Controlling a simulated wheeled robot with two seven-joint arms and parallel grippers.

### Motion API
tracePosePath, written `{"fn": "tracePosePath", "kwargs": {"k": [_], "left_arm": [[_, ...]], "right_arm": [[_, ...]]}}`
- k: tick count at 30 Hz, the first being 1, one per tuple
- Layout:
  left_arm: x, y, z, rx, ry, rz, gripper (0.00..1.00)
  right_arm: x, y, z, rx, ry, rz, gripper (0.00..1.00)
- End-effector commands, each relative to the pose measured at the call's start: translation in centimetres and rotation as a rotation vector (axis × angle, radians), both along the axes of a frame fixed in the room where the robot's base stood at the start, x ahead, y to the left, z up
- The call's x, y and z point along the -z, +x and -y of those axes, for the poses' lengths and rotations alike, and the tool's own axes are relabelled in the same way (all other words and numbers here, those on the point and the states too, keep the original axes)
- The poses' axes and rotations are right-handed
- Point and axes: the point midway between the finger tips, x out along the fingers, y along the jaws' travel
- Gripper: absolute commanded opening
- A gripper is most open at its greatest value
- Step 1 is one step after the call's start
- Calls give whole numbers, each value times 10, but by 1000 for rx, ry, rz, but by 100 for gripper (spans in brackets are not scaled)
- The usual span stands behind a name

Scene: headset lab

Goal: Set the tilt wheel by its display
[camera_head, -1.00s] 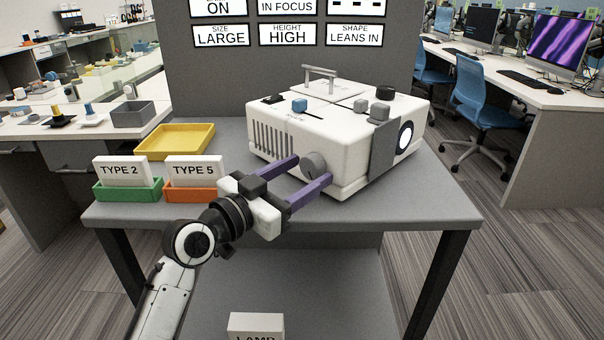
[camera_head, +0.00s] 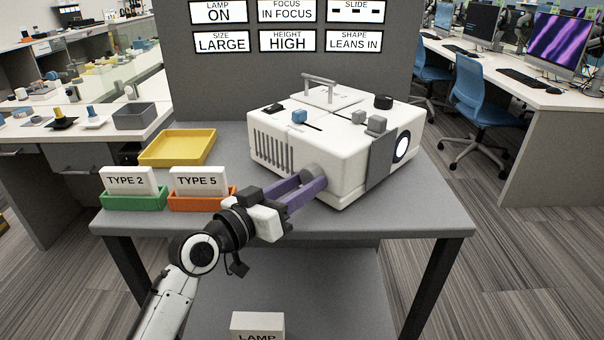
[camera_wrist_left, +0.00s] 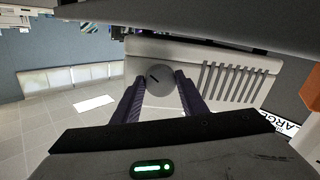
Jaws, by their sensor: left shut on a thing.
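The white projector (camera_head: 335,135) stands on the grey table. The grey tilt wheel (camera_head: 314,173) is on its near side, partly hidden by my fingers. In the left wrist view the round wheel (camera_wrist_left: 160,80) shows a dark mark and sits between the fingers. My left gripper (camera_head: 308,185) is shut on the wheel, one purple finger on each side. The display panel (camera_head: 285,62) behind reads LAMP ON, FOCUS IN FOCUS, SIZE LARGE, HEIGHT HIGH and, on the shape sign (camera_head: 354,41), LEANS IN. The slide sign (camera_head: 355,11) shows dark bars. My right gripper is out of view.
A yellow tray (camera_head: 152,160) lies at the table's back left. A green holder (camera_head: 133,203) and an orange holder (camera_head: 185,204) carry TYPE 2 and TYPE 5 cards. A LAMP box (camera_head: 257,323) is on the lower shelf. The table's right front is clear.

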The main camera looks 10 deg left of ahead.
Motion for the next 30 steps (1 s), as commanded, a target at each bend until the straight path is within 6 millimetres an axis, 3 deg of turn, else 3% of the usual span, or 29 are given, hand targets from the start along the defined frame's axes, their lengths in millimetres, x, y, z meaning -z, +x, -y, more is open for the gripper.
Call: {"fn": "tracePosePath", "kwargs": {"k": [9,30], "left_arm": [[-5,0,0,-1,-234,-194,16],[-5,0,0,-2,-648,-529,16]], "right_arm": [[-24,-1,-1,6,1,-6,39],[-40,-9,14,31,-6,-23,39]]}}
